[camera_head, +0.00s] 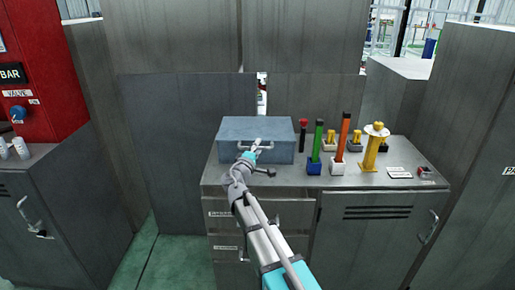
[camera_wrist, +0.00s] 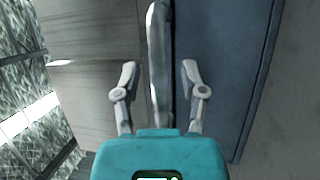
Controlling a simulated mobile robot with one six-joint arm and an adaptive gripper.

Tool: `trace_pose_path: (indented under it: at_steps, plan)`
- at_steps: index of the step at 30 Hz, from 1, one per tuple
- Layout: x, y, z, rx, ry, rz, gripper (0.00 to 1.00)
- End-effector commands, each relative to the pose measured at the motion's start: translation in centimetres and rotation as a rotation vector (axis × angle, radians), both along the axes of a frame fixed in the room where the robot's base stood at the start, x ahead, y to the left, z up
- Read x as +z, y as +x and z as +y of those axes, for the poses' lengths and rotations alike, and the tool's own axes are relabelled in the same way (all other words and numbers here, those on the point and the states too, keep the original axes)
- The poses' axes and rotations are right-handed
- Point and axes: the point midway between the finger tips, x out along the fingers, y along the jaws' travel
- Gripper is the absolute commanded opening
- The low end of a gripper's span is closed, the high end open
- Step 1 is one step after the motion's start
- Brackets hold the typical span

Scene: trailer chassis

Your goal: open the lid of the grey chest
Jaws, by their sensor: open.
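The grey chest (camera_head: 228,148) stands on the cabinet top in the head view, with its lid (camera_head: 255,126) down. A pale bar handle (camera_head: 268,148) runs along its front, partly hidden by my gripper. My gripper (camera_head: 256,146) is at the front of the chest. In the wrist view my gripper (camera_wrist: 159,72) is open, with one finger on each side of the pale handle bar (camera_wrist: 158,40). A gap shows between the bar and each finger. The blue-grey chest face (camera_wrist: 225,60) lies beyond it at the right.
The chest stands on a grey cabinet (camera_head: 305,183). To its right are a green-handled tool (camera_head: 318,138), an orange-handled tool (camera_head: 343,135) and a yellow stand (camera_head: 371,152). Grey panels (camera_head: 183,130) stand behind.

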Motion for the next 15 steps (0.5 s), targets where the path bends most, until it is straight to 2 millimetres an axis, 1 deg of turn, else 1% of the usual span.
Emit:
trace_pose_path:
  at_steps: [5, 8, 9, 14, 15]
  plan:
    - [0.0, -0.02, 0.0, 0.0, 0.0, 0.0, 0.54]
    - [-0.01, -0.03, 0.0, 0.0, 0.0, 0.0, 0.37]
    - [-0.01, -0.03, 0.0, 0.0, 0.0, 0.0, 0.3]
    - [-0.01, -0.03, 0.0, 0.0, 0.0, 0.0, 0.0]
    - [-0.01, -0.03, 0.0, 0.0, 0.0, 0.0, 0.0]
